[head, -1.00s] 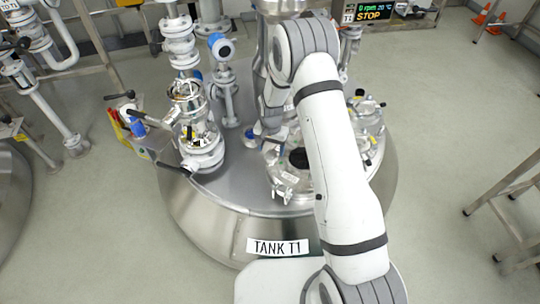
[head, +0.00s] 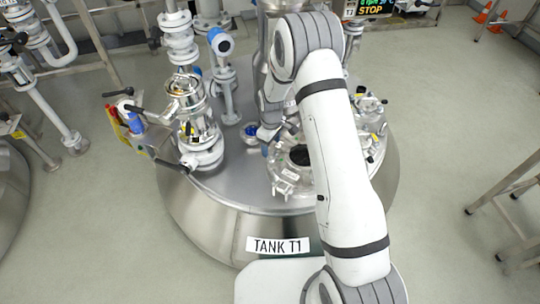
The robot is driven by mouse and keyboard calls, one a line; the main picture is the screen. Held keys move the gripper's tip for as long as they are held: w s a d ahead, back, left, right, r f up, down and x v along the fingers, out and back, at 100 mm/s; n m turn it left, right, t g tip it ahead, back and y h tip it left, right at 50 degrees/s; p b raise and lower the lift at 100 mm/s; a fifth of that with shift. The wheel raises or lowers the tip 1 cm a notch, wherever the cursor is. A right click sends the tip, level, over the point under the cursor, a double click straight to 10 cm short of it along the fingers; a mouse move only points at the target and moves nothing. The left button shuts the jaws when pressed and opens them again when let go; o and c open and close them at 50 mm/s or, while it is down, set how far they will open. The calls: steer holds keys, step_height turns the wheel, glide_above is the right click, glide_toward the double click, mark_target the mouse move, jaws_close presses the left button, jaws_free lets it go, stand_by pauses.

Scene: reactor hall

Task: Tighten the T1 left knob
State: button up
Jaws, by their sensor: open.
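The steel tank T1 (head: 215,215) stands in the middle of the head view, with a round glass-like manhole cover (head: 287,187) on its top. Clamp fittings with dark handles (head: 372,102) show at the cover's right edge. My arm crosses over the cover and hides much of it. My gripper (head: 267,141) is small and partly hidden under my wrist, at the cover's upper left edge. It is open. I cannot make out the left knob clearly; it is at or behind the gripper, and I cannot tell whether they touch.
A blue-ringed fitting (head: 250,132) sits on the tank top just left of the gripper. Pipes and a valve assembly (head: 200,140) rise on the tank's left. A display (head: 372,8) reads STOP at the top. A metal stand (head: 505,200) is at right.

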mark_target(271, 152)
steer(key=n, duration=0.4)
steer(key=shift+f+b, duration=0.1)
steer(key=shift+b, duration=0.25)
steer(key=n, duration=0.5)
steer(key=shift+b, duration=0.4)
step_height(271, 152, down, 6)
steer(key=b, duration=0.4)
